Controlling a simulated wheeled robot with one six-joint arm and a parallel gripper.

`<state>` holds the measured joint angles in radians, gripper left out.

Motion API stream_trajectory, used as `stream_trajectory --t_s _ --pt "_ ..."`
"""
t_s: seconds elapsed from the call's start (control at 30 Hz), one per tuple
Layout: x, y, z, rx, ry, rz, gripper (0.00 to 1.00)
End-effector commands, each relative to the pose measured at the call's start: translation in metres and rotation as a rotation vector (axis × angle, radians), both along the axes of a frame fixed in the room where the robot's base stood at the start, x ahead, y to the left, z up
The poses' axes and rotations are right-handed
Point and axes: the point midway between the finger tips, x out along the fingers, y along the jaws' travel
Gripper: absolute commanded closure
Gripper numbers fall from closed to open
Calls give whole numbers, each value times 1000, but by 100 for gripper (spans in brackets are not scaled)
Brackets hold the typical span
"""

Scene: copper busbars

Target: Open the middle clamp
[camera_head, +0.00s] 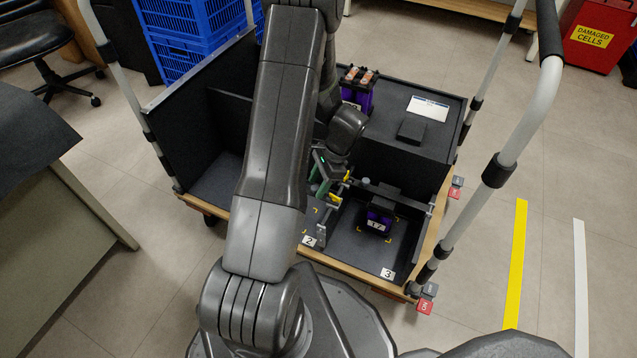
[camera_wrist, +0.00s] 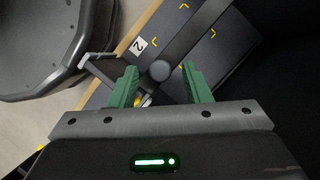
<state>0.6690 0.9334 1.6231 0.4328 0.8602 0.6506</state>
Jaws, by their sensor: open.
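In the head view a clamp with a yellow part (camera_head: 335,198) sits beside the wall between bays 2 and 3. My gripper (camera_head: 322,172) is just above and behind it, partly hidden by my arm. In the wrist view my green fingers (camera_wrist: 162,88) are spread. A dark bar with a round knob (camera_wrist: 160,70) lies between them in the picture; I cannot tell whether they touch it. A small yellow piece (camera_wrist: 141,100) shows by the left finger. A purple cell marked 17 (camera_head: 377,221) stands in bay 3.
The cart has dark partition walls and upright grey handles (camera_head: 520,115). Another purple cell (camera_head: 357,92) stands near the back shelf with a white card (camera_head: 428,108). Bay 2, by its label (camera_wrist: 138,46), shows an empty marked floor. Blue crates (camera_head: 195,35) stand behind.

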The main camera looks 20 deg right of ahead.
Motion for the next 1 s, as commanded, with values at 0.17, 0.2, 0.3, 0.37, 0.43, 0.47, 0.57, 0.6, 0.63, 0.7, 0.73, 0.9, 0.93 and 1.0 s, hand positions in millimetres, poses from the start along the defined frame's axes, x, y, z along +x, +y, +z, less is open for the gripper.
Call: stream_trajectory --t_s 0.17,0.2,0.3,0.37,0.43,0.47,0.57,0.6,0.63,0.7,0.73,0.9,0.93,1.0 --pt "0 0 0 0 0 0 62" --pt "0 0 0 0 0 0 70" --pt "0 0 0 0 0 0 89" --pt "0 0 0 0 0 0 100" --pt "0 0 0 0 0 0 100" --pt "0 0 0 0 0 0 100" --pt "0 0 1 -1 1 0 100" --pt "0 0 2 -3 2 0 100" --pt "0 0 3 -5 5 0 100" --pt "1 0 7 -11 13 1 100" --pt "1 1 9 -15 17 2 100" --pt "3 3 25 -53 61 4 100" --pt "4 3 29 -63 72 6 100" --pt "6 5 38 -88 101 5 100"
